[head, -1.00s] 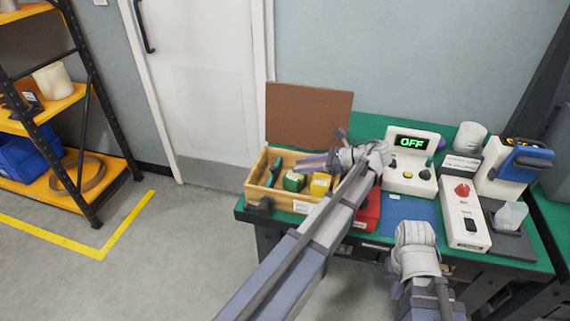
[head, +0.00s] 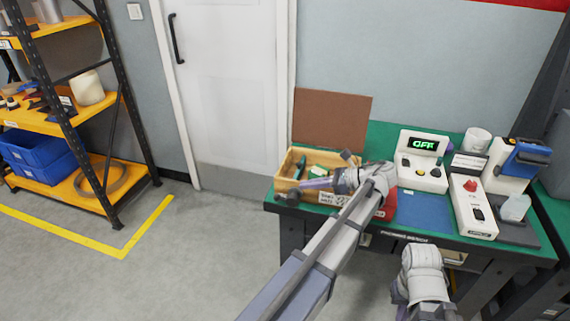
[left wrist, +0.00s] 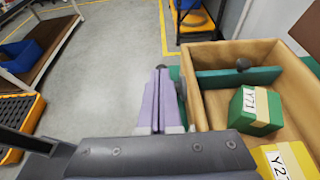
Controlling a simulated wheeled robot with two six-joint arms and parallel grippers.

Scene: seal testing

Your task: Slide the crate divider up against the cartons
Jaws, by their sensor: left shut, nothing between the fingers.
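The wooden crate (head: 281,173) sits at the left end of the green bench. A green carton (left wrist: 247,112) marked Y71 stands apart from the divider, with a gap between. A yellow carton (left wrist: 287,158) is beside the green one, partly cut off. My left gripper (head: 304,184) is shut and empty near the crate's front; its fingers (left wrist: 162,74) appear outside the crate wall. My right gripper's fingers cannot be made out.
A brown panel (head: 332,118) stands behind the crate. A red object (head: 388,207) lies partly under my left arm. A tester reading OFF (head: 422,160), a blue mat (head: 425,211) and a red-knob unit (head: 471,207) are to the right. Open floor lies left of the bench.

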